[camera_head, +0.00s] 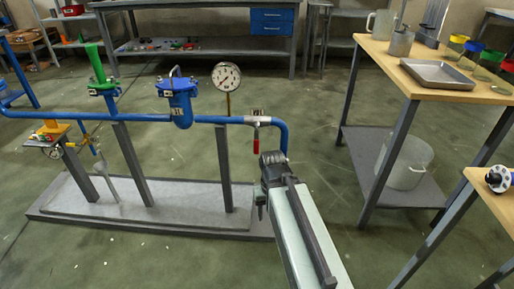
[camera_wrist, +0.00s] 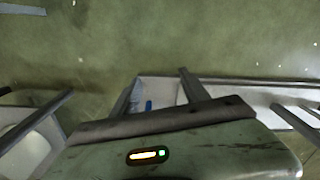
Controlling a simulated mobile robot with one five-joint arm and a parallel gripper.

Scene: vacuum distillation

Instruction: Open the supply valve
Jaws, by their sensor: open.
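A valve with a silver body (camera_head: 258,117) sits on the blue pipe near its right end. Its red lever (camera_head: 256,141) hangs down. A green-handled valve (camera_head: 97,68) stands upright further left on the pipe. I cannot tell from labels which one is the supply valve. My gripper (camera_head: 268,165) is at the end of my pale arm, just below and right of the red lever in the head view. It is open and appears empty; its fingertips are hard to make out. Whether it touches the lever cannot be told. The wrist view shows neither valve clearly.
The blue pipe (camera_head: 207,118) carries a blue strainer-like body (camera_head: 179,100) and a round gauge (camera_head: 227,77). Posts hold it above a grey base plate (camera_head: 165,222). A wooden-topped table (camera_head: 400,64) with a metal tray (camera_head: 437,75) stands right. Open floor lies between.

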